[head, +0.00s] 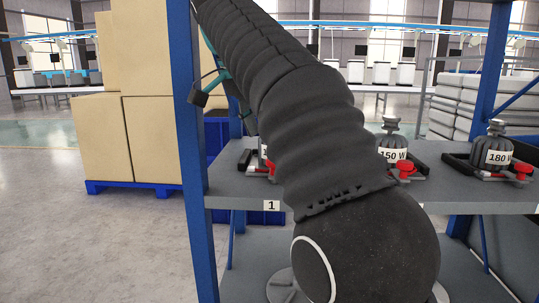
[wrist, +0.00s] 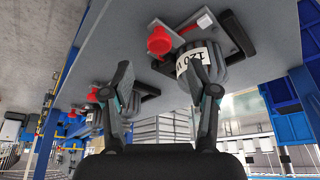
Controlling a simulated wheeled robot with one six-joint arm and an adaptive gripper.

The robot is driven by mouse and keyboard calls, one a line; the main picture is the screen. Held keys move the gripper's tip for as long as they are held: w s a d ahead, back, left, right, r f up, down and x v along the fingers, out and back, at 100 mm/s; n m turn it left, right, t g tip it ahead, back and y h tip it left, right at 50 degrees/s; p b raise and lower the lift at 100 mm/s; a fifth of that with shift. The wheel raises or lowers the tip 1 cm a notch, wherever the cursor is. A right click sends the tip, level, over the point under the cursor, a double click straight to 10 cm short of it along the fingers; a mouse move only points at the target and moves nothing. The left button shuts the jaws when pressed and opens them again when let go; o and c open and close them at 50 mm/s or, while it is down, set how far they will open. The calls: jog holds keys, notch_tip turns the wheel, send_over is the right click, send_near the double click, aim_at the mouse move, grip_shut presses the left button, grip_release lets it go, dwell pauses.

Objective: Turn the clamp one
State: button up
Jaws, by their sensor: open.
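A clamp with a red knob (wrist: 159,41) and a dark U-shaped frame (wrist: 234,32) shows in the wrist view, which looks upside down. It sits around a dark ribbed motor whose label (wrist: 193,60) appears to read 120 W. In the head view the leftmost clamp (head: 257,170) stands on the shelf above the tag "1" (head: 271,205), mostly hidden behind my arm. My gripper (wrist: 160,80) is open and empty, its two fingers apart, with the red knob beyond the gap between them.
The grey shelf (head: 455,190) also bears a 150 W motor (head: 392,146) and a 180 W motor (head: 494,152), each with a red clamp. A blue shelf post (head: 187,130) stands left of my arm. Cardboard boxes (head: 150,140) stand on a blue pallet at left.

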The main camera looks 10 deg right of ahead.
jog(key=shift+b+x, duration=1)
jog(key=shift+x, duration=2.2)
grip_shut()
